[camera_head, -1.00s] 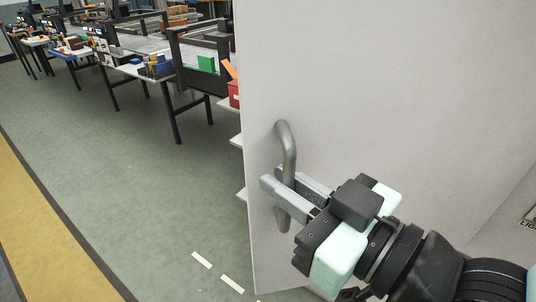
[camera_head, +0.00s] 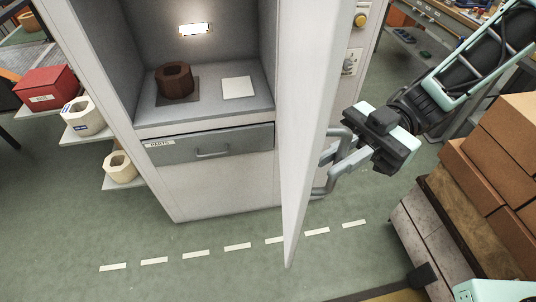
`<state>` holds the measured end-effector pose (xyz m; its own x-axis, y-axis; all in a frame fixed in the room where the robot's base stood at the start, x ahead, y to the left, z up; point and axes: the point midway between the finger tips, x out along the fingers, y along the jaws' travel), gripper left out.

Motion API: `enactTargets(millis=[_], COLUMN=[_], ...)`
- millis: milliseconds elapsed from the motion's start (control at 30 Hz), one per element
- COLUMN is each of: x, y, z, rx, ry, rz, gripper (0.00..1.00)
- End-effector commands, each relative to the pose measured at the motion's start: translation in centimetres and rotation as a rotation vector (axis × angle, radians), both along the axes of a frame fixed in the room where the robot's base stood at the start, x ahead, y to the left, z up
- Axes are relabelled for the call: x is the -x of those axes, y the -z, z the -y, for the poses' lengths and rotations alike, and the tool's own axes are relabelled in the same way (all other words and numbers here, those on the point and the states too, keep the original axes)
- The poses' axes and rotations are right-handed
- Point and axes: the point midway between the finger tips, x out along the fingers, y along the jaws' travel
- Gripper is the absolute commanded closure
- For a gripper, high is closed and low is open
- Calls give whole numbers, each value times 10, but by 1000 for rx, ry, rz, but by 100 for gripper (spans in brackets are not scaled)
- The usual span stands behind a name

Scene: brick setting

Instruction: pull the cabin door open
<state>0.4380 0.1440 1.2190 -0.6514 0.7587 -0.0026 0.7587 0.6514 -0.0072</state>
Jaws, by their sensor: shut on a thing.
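The white cabin door (camera_head: 313,110) stands wide open and shows nearly edge-on in the head view. Its grey bar handle (camera_head: 321,186) is on the door's right-hand face. My gripper (camera_head: 338,158) is to the right of the door, with its fingers shut on the handle; the exact contact is partly hidden. The cabin (camera_head: 226,180) stands open to the left of the door. Inside it a lit shelf holds a dark brown hollow block (camera_head: 174,81) and a white square (camera_head: 238,88).
A grey drawer (camera_head: 210,146) sits below the cabin shelf. Side shelves at left carry a red box (camera_head: 47,88) and cream hollow blocks (camera_head: 82,116). Stacked brown boxes (camera_head: 490,150) stand close at right. Green floor (camera_head: 215,275) in front is clear, with a dashed white line.

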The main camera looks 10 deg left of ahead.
Motion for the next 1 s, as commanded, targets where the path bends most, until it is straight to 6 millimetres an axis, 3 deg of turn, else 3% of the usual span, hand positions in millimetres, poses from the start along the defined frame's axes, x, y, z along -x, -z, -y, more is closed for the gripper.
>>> enactTargets(millis=[33, 300, 500, 700, 1000], x=[-8, -40, -65, -82, -90], y=[-5, -3, -2, -2, -2], z=[17, 101, 151, 180, 192], rx=[-3, -4, -3, -4, -4], ry=[12, 11, 9, 7, 5], rz=[-4, -2, -1, -2, -1], gripper=[100, 100, 100, 100, 100])
